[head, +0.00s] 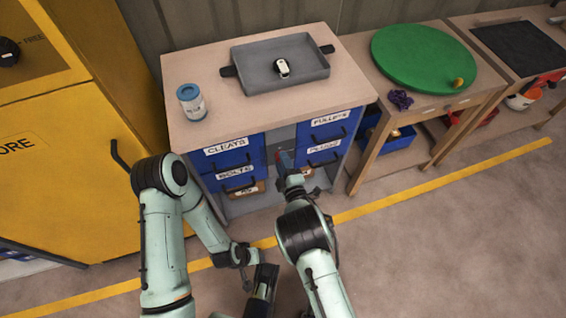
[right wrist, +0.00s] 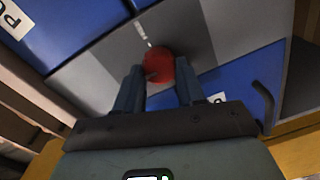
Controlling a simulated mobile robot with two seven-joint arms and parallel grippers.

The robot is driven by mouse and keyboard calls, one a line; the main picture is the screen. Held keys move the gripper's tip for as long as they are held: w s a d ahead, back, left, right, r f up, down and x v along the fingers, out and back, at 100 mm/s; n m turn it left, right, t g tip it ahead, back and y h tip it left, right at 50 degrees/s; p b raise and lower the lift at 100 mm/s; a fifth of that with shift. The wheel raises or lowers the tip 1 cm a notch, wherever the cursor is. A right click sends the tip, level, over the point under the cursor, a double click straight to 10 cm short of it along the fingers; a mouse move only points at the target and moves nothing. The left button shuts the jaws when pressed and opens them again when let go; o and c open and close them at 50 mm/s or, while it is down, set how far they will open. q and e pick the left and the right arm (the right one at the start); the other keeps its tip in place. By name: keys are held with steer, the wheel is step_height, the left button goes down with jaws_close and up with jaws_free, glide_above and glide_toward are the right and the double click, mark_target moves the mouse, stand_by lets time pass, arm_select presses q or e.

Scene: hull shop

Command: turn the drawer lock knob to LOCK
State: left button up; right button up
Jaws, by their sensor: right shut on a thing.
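The red round drawer lock knob (right wrist: 157,66) sits on a grey panel between blue drawer fronts in the right wrist view. A pale mark lies on the panel just above it. My right gripper (right wrist: 160,76) has one finger on each side of the knob and is shut on it. In the head view, my right gripper (head: 283,163) reaches the middle column of the drawer cabinet (head: 185,134) and hides most of the knob. My left gripper (head: 262,284) hangs low over the floor, away from the cabinet; its jaws are unclear.
On the cabinet top are a grey tray (head: 253,83) holding a small white-and-black item (head: 283,69), and a white-and-blue can (head: 191,102). A yellow locker (head: 70,160) stands left. A table with a green disc (head: 424,58) stands right. Floor in front is clear.

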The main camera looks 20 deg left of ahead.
steer(key=shift+n, duration=0.5)
arm_select(q)
steer(key=shift+w, duration=0.1)
arm_select(e)
steer(key=o, duration=1)
steer(key=shift+o, duration=0.2)
arm_select(q)
steer(key=shift+g+h, duration=0.3)
steer(key=shift+g, duration=0.3)
steer(key=s+r, duration=0.1)
steer(key=s+d+r+p, duration=0.2)
steer(key=s, duration=0.1)
arm_select(e)
steer(key=v, duration=1.3)
steer(key=shift+s, duration=0.2)
steer(key=shift+d, duration=0.2)
